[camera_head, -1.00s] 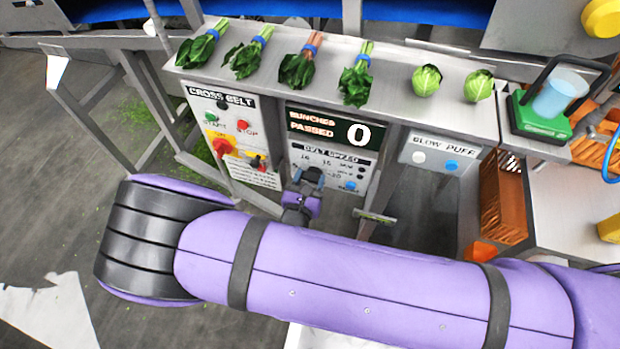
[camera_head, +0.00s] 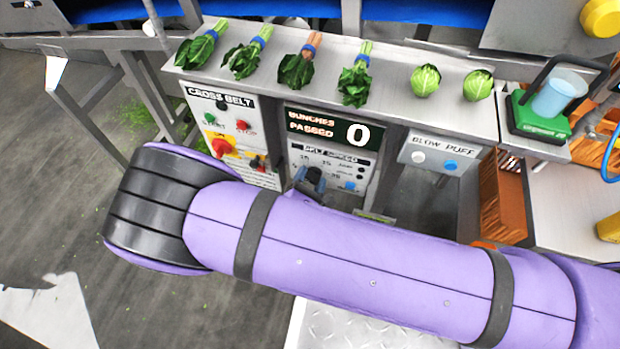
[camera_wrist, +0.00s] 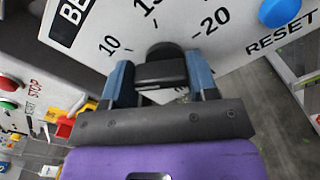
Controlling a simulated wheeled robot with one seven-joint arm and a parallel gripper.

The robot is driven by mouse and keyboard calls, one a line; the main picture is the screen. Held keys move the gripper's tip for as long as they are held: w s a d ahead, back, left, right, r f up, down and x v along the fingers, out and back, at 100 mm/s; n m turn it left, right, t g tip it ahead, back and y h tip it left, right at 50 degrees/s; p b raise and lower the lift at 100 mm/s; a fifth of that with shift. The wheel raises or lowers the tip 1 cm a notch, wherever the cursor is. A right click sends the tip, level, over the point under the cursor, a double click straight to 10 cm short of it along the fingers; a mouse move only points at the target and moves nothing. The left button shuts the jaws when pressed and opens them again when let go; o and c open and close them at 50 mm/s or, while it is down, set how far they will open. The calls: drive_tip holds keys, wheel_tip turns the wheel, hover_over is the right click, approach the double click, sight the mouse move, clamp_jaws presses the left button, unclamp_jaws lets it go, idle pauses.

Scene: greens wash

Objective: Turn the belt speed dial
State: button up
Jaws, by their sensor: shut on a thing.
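The belt speed panel (camera_head: 334,160) is a white plate under the bunches-passed display in the head view. In the wrist view the same panel (camera_wrist: 235,22) shows the marks 10 and 20 around a black dial (camera_wrist: 165,52). My gripper (camera_wrist: 160,80) has its two blue-grey fingers on either side of the dial and is shut on it. The dial's pointer is hidden, so its setting cannot be read. In the head view my gripper (camera_head: 311,178) is at the panel, partly behind my purple arm.
A blue reset button (camera_wrist: 280,12) sits right of the dial. The cross belt panel (camera_head: 225,130), with green, red and yellow controls, is to the left. The blow puff panel (camera_head: 438,157) is to the right. Leafy bunches (camera_head: 297,70) lie along the steel ledge above.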

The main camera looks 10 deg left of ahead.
drive_tip(key=m, duration=0.5)
drive_tip(key=shift+d, duration=0.15)
idle(0.3)
drive_tip(key=o, duration=0.9)
